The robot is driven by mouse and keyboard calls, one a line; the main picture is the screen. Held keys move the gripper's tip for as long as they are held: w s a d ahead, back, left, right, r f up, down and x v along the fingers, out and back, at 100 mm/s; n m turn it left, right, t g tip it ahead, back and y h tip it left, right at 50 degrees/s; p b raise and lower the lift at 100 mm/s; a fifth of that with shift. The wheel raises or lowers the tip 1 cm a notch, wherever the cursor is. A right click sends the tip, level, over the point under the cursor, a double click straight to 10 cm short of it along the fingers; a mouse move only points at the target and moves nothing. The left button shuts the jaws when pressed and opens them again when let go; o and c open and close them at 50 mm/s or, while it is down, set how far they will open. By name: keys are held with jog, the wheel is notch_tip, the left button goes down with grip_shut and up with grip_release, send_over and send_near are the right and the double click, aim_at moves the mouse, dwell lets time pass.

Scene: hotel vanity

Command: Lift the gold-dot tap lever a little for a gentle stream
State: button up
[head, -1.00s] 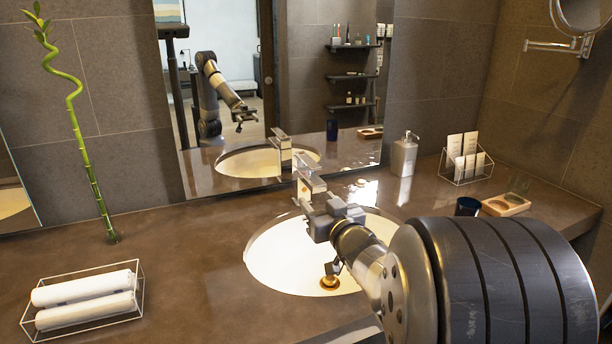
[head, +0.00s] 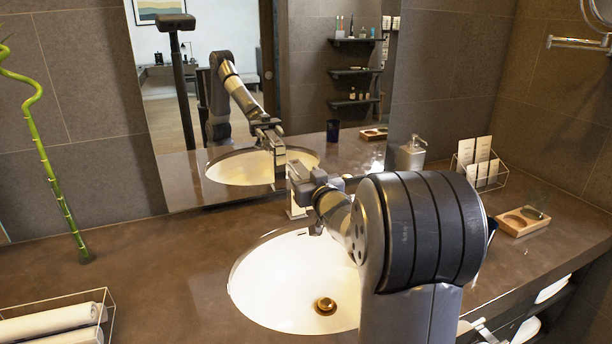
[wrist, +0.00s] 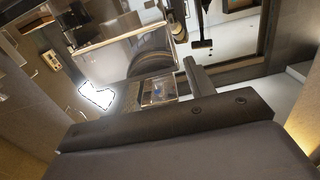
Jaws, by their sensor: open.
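The chrome tap (head: 294,211) stands behind the white basin (head: 275,290), mostly hidden by my gripper. My gripper (head: 297,174) is open at the top of the tap, in front of and around the lever's height. Whether it touches the lever is hidden. In the mirror the tap's reflection shows below my reflected gripper. In the wrist view, a finger (wrist: 195,75) rises beside a small shiny block, likely the tap's top (wrist: 158,91). I cannot make out a gold dot or any stream of water.
The mirror (head: 180,120) stands close behind the tap. A soap dispenser (head: 411,155), a card rack (head: 480,172) and a wooden tray (head: 517,226) are to the right. Rolled towels (head: 50,323) and a green bamboo stem (head: 58,190) are to the left. The counter (head: 165,262) left of the basin is clear.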

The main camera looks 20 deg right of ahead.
grip_shut()
dwell(0.6)
